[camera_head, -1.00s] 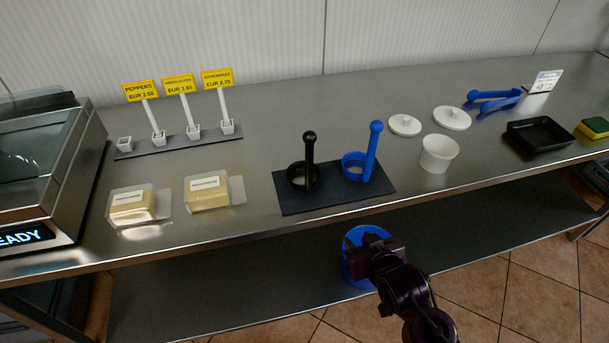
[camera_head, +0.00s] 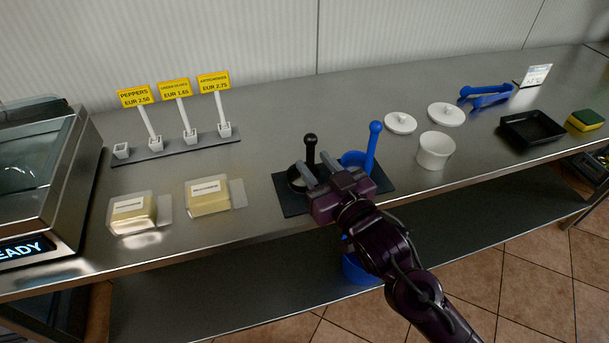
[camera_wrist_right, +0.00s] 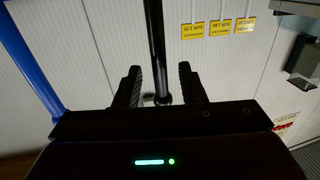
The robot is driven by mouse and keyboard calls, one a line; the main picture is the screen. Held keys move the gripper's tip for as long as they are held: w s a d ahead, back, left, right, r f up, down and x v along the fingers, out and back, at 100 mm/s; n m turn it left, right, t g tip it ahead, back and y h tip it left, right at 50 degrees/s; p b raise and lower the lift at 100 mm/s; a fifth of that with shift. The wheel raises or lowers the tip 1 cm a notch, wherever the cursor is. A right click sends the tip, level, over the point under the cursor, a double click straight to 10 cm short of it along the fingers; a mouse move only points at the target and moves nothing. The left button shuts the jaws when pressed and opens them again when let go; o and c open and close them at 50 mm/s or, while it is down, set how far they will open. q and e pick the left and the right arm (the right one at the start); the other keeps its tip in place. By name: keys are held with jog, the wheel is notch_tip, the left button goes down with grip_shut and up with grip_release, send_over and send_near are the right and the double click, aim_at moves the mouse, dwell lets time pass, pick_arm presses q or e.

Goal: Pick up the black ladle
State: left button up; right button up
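The black ladle (camera_head: 311,147) stands with its handle up on the dark mat (camera_head: 292,208). Its round bowl is partly hidden behind my right gripper (camera_head: 317,168). In the right wrist view the black handle (camera_wrist_right: 157,40) runs upright between the two fingertips, with a gap on each side. My right gripper is open and holds nothing; whether the handle is fully inside the fingers I cannot tell. My left gripper is not in view.
A blue ladle (camera_head: 373,145) stands close on the right of the black one; its handle shows at the left of the wrist view (camera_wrist_right: 35,65). A white cup (camera_head: 435,152) stands further right. Two butter-like packs (camera_head: 208,196) lie left of the mat.

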aim_at(313, 160)
jog(key=shift+x, duration=1.5)
jog(key=shift+d, duration=0.1)
grip_shut()
jog(key=shift+r, duration=0.1)
jog(key=shift+r, duration=0.15)
